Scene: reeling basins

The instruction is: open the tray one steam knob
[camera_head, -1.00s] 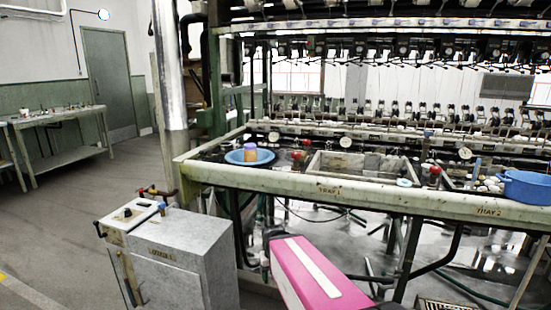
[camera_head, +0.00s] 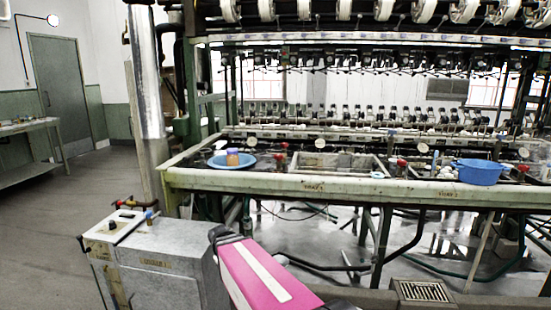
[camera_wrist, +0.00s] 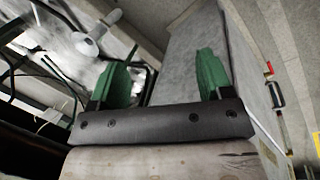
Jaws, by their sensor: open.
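The long basin bench (camera_head: 260,183) runs across the middle of the head view, with "TRAY 1" marked on its front edge. A red knob (camera_head: 281,158) stands left of the tray one basin (camera_head: 340,174). Another red knob (camera_head: 401,163) stands to its right. No label shows at either knob, and how far each is turned is too small to tell. In the wrist view my gripper (camera_wrist: 162,76) has its two green fingers apart with nothing between them. It is away from the knobs, which do not show in that view. The head view does not show the fingers.
A blue dish (camera_head: 232,163) with an orange-and-blue cup and a blue basin (camera_head: 479,173) sit on the bench. A grey cabinet (camera_head: 165,270) with small valves on top stands in front at left, near my pink arm. A floor grate (camera_head: 424,292) lies at right.

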